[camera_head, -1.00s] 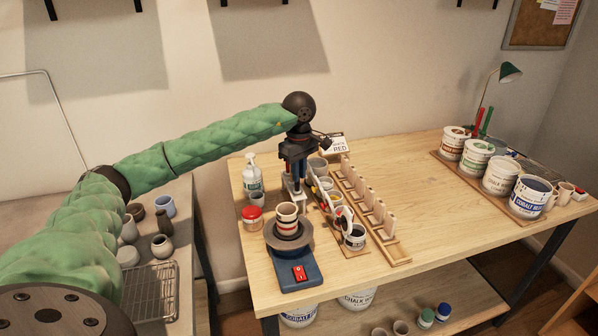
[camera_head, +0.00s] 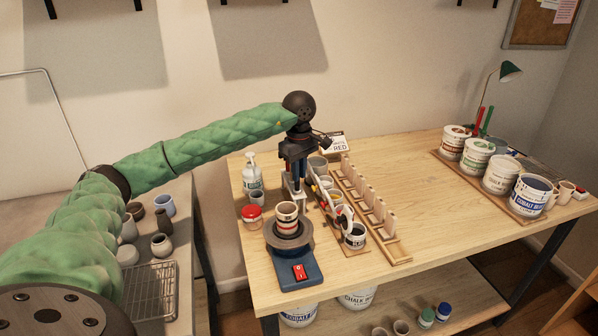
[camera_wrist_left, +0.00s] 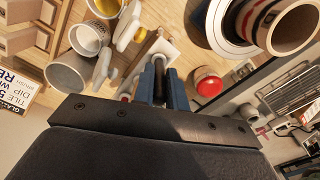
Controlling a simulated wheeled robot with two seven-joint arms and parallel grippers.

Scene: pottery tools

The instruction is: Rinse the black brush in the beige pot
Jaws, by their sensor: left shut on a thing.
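My left gripper (camera_head: 297,182) points down near the back left of the wooden table. It is shut on a thin dark handle, which I take for the black brush (camera_wrist_left: 159,78), in the left wrist view. Its lower end is hard to make out near a small white and wood stand (camera_wrist_left: 154,48) just beyond the fingertips. A grey-beige pot (camera_wrist_left: 72,73), perhaps the beige pot, stands left of the fingers in the left wrist view. It shows partly behind my gripper in the head view (camera_head: 318,165). My right gripper is not in view.
A banded pot (camera_head: 287,217) stands on a blue-based wheel (camera_head: 297,268) in front of my gripper.

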